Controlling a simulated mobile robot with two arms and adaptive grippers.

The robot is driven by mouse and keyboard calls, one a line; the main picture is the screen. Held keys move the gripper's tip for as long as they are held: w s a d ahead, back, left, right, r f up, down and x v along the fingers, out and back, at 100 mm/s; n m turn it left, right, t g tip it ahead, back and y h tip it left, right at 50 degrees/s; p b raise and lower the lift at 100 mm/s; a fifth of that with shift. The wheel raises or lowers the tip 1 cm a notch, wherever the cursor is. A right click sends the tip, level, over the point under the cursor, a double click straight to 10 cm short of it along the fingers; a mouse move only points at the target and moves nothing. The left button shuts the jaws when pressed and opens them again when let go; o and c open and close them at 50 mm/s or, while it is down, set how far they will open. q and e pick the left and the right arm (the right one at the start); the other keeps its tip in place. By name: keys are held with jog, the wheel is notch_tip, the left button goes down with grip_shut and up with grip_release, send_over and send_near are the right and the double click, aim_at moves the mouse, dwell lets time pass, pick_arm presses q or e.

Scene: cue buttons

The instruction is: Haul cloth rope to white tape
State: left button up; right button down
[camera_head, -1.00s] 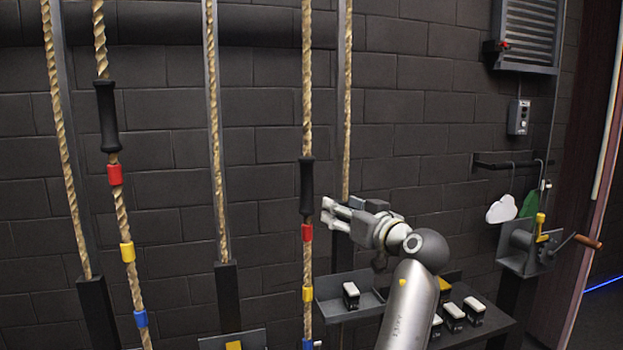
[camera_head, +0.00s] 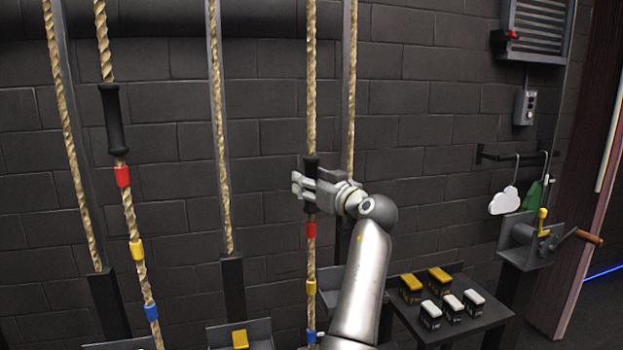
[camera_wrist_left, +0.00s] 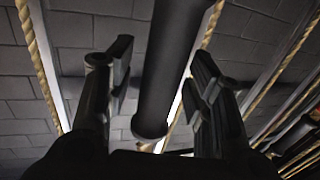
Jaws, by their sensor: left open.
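A tan twisted rope (camera_head: 312,80) hangs in the middle of the head view. It has a black handle (camera_head: 311,161) and red (camera_head: 311,230), yellow (camera_head: 311,287) and blue tape bands below it. My left gripper (camera_head: 303,188) is at this handle. In the left wrist view the handle (camera_wrist_left: 175,70) stands between the two open fingers (camera_wrist_left: 158,85), with gaps at both sides. A second rope (camera_head: 103,40) at the left has a like handle (camera_head: 113,118) and the same band colours. I see no white tape on either rope. My right gripper is not in view.
Thinner ropes run along dark posts against the black brick wall. At the lower right a shelf (camera_head: 470,343) holds several yellow- and white-topped blocks. A crank box (camera_head: 525,240) and hanging tags (camera_head: 504,201) are farther right. A yellow block (camera_head: 240,339) sits in a tray at the bottom.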

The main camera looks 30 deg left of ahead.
aim_at(314, 108)
pick_arm(q)
jog(key=shift+c, duration=0.2)
grip_shut()
notch_tip(314, 108, up, 17)
jog(key=p, duration=0.6)
jog(key=shift+r, duration=0.2)
jog(key=shift+f, duration=0.1)
jog(key=shift+o, duration=0.2)
grip_release()
